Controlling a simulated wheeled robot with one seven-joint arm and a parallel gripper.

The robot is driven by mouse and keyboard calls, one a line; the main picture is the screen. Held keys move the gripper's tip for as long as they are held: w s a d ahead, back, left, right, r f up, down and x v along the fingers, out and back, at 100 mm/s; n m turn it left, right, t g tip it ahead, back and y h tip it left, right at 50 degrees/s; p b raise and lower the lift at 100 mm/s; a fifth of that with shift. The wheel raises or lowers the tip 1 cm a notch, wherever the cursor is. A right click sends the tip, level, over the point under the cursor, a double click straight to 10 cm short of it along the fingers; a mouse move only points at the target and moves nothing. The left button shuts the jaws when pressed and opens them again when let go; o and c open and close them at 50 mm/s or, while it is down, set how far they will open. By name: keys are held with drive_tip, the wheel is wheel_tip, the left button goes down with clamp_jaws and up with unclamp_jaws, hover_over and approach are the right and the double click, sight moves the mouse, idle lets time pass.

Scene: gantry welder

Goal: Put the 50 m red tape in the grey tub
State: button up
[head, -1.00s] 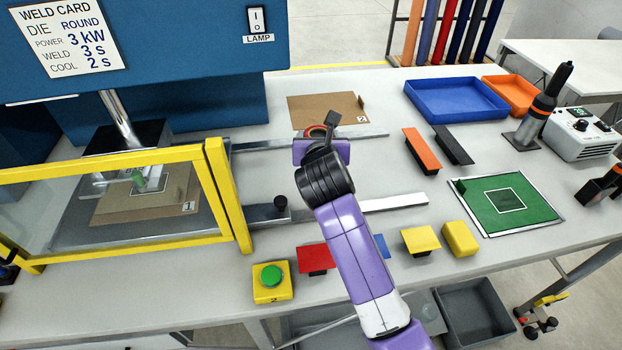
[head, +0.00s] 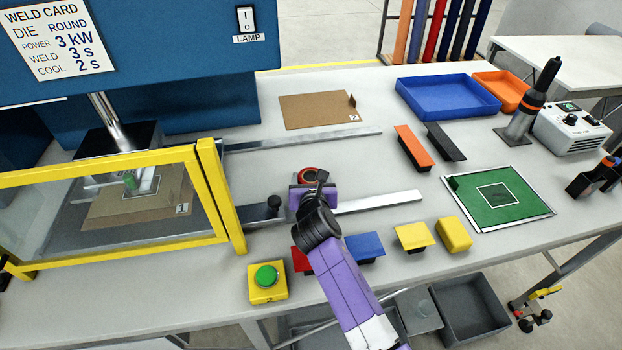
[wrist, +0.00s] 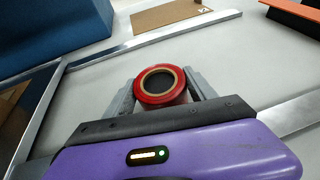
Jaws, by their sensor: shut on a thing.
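The red tape (wrist: 160,85) is a red roll with a tan core ring, held between the two fingers of my gripper (wrist: 162,92) in the wrist view. In the head view the red tape (head: 309,173) shows just beyond my purple gripper (head: 312,183), over the table between the two metal rails. Its length marking cannot be read. A dark grey tub (head: 446,315) stands low, below the table's front edge, at the lower right. It looks empty where its inside shows. My gripper is well to the left of the tub and above the tabletop.
The yellow-framed guard (head: 222,195) of the welder stands to the left. Red, blue (head: 364,246) and yellow (head: 412,236) pieces and a green-topped button (head: 266,276) line the front edge. A blue tray (head: 448,97), an orange tray (head: 502,90) and a green mat (head: 498,197) lie right.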

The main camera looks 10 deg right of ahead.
drive_tip(key=o, duration=1.5)
